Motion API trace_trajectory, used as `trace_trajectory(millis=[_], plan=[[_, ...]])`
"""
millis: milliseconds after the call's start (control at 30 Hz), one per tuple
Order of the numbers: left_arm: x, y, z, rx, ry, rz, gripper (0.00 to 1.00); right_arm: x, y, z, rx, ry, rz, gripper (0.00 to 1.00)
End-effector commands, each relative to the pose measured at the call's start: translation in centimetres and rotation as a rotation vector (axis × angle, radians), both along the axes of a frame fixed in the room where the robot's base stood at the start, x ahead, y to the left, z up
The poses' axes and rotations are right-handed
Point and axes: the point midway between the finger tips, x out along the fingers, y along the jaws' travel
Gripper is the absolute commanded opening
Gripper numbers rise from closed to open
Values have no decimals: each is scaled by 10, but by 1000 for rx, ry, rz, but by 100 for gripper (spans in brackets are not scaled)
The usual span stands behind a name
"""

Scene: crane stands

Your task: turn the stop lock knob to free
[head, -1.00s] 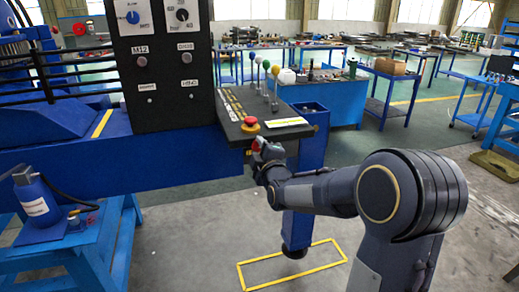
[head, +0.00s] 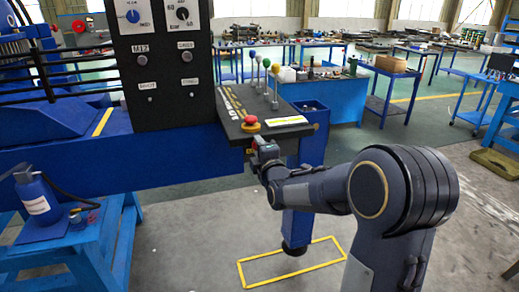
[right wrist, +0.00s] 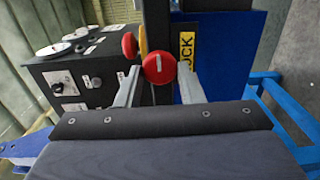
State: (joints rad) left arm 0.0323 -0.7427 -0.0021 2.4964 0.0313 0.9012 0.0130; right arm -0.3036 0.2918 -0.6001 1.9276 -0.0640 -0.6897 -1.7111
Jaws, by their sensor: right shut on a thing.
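The stop lock knob, a round red knob (right wrist: 159,68) with a small white mark on its face, sits between the two fingers of my right gripper (right wrist: 160,86) in the right wrist view. The fingers are shut on it from both sides. In the head view my right gripper (head: 259,148) is at the end of the black console, below the red emergency button (head: 251,122), and mostly hides the knob. My left gripper is not in view.
The red mushroom button also shows in the right wrist view (right wrist: 129,45), close beside the knob. Several levers with coloured balls (head: 266,68) rise from the console (head: 243,103). A blue post (head: 311,150) stands right behind my gripper. Open floor lies to the right.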

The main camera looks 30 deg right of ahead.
Motion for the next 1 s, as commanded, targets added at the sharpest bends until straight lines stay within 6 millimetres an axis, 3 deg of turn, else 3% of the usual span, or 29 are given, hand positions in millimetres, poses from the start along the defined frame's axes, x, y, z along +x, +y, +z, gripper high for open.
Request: trace_trajectory(millis=[67, 100, 267, 567, 1000], plan=[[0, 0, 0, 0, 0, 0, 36, 0, 1, -1, -1, 3, 2, 12], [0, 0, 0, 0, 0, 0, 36, 0, 1, -1, -1, 3, 2, 36], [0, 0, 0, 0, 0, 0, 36, 0, 0, -1, 0, 3, 1, 54], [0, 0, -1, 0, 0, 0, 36, -3, 1, -1, 1, 1, 1, 54], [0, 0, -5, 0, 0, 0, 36, -66, 16, 0, 4, -1, 1, 54]])
